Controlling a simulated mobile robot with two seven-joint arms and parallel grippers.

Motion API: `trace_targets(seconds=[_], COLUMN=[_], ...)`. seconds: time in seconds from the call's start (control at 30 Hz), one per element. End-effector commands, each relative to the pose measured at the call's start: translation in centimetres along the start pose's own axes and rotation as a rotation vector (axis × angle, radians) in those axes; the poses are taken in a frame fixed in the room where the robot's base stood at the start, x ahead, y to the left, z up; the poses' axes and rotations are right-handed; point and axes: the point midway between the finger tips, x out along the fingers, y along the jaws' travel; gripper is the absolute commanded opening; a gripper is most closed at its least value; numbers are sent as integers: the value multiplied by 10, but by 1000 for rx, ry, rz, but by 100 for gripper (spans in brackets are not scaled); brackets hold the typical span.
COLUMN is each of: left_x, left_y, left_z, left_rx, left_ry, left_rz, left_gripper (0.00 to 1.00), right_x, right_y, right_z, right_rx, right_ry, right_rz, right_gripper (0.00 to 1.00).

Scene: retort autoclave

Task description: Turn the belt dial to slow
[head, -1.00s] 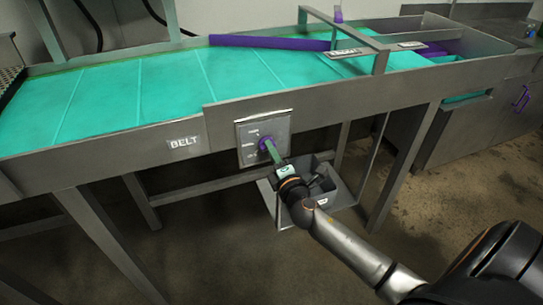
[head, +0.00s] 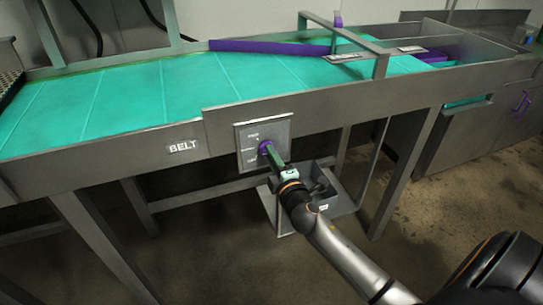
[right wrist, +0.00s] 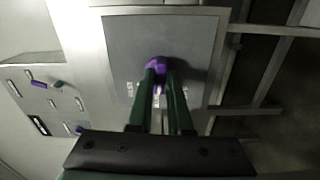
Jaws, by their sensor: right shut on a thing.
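The belt dial is a purple knob (head: 265,148) on a grey panel (head: 280,130) fixed to the conveyor's front side, right of the BELT label (head: 184,146). My right gripper (head: 269,152) reaches the dial from below right and is shut on it. In the right wrist view, the green fingers (right wrist: 160,82) close around the purple dial (right wrist: 155,66). The small panel lettering left of the dial is too small to read surely, and the dial's pointer is hidden by the fingers. My left gripper is not in view.
The conveyor with its turquoise belt (head: 140,90) runs across the view. A purple guide bar (head: 265,46) lies over it. A grey bin (head: 341,200) stands below, behind my right arm. Table legs (head: 408,175) flank the space. The floor at lower left looks clear.

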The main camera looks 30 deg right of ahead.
Motion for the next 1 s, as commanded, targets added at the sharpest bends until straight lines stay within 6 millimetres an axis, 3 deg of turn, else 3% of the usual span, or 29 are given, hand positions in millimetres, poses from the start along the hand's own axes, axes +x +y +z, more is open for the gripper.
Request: trace_targets(seconds=[0.07, 0.1, 0.33, 0.67, 0.83, 1.0], left_x=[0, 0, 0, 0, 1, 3], left_y=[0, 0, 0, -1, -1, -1], left_z=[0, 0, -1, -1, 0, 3], left_rx=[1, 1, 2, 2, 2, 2], left_ry=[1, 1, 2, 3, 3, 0], left_rz=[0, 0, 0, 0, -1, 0], left_gripper=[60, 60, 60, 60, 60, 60], right_x=[0, 0, 0, -3, -23, -56], right_y=[0, 0, 0, -1, -2, -2], right_z=[0, 0, 0, 0, 0, 0], right_rx=[-1, -1, -2, -2, -1, 0], right_ry=[-1, -1, 0, 0, -1, -1], right_rz=[0, 0, 0, -1, -2, -4], right_gripper=[0, 21, 47, 48, 48, 48])
